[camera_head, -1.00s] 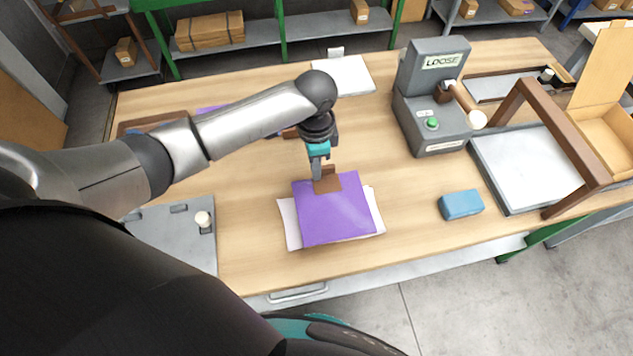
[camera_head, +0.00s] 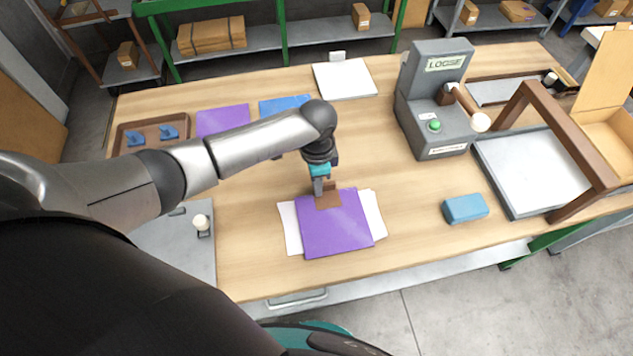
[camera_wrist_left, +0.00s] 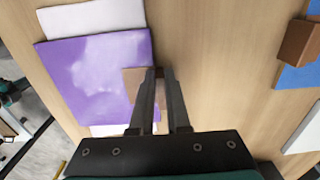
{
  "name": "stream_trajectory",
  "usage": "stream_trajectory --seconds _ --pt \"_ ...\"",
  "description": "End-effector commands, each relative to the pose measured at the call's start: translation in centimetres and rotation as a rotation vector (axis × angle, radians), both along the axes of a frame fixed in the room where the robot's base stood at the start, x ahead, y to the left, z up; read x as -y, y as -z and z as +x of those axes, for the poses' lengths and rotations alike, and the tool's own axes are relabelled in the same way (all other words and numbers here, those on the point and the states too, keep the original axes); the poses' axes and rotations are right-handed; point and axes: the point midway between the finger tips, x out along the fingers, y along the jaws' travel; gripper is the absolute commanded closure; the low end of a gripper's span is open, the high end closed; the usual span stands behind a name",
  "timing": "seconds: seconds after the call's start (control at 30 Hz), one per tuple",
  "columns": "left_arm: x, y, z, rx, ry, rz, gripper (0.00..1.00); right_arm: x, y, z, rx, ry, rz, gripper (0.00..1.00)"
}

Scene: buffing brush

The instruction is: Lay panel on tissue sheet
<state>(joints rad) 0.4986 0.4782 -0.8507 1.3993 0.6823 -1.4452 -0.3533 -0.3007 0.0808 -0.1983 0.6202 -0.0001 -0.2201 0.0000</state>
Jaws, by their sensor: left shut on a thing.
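The purple panel (camera_head: 336,225) has a brown patch (camera_head: 328,196) at its far edge. It lies over the white tissue sheet (camera_head: 292,228), which shows at its left and right sides. In the left wrist view the purple panel (camera_wrist_left: 95,75) covers the middle of the white sheet (camera_wrist_left: 95,17), which sticks out at two ends. My left gripper (camera_head: 319,190) is shut on the panel's brown edge; its fingers also show in the left wrist view (camera_wrist_left: 159,75). I cannot tell whether the panel touches the sheet. My right gripper is not in view.
A blue block (camera_head: 465,208) lies right of the panel. Another purple panel (camera_head: 222,119), a blue panel (camera_head: 285,104) and white sheets (camera_head: 344,80) lie at the back. Bare tabletop surrounds the sheet.

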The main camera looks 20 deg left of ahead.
Motion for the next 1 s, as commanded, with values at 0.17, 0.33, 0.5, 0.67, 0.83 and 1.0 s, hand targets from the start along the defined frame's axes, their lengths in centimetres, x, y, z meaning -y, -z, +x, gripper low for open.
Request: stream_trajectory --seconds 0.17,0.33,0.5,0.67,0.83,1.0 --pt "-0.1 0.8 -0.4 -0.008 0.000 0.004 0.76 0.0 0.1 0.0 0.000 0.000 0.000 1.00" --pt "-0.1 0.9 -0.6 -0.014 0.001 0.004 0.57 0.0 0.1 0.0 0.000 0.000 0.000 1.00" --pt "0.0 1.0 -0.7 -0.018 0.002 0.005 0.56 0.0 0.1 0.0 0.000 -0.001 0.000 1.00" --pt "0.0 0.9 -0.8 -0.018 0.002 0.005 0.56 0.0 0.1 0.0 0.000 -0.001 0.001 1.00" --pt "0.0 -1.1 -0.6 -0.014 0.002 0.004 0.56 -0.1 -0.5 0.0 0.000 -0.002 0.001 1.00" --pt "0.0 -5.1 -0.3 -0.007 0.003 0.003 0.56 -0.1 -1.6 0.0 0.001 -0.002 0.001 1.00"
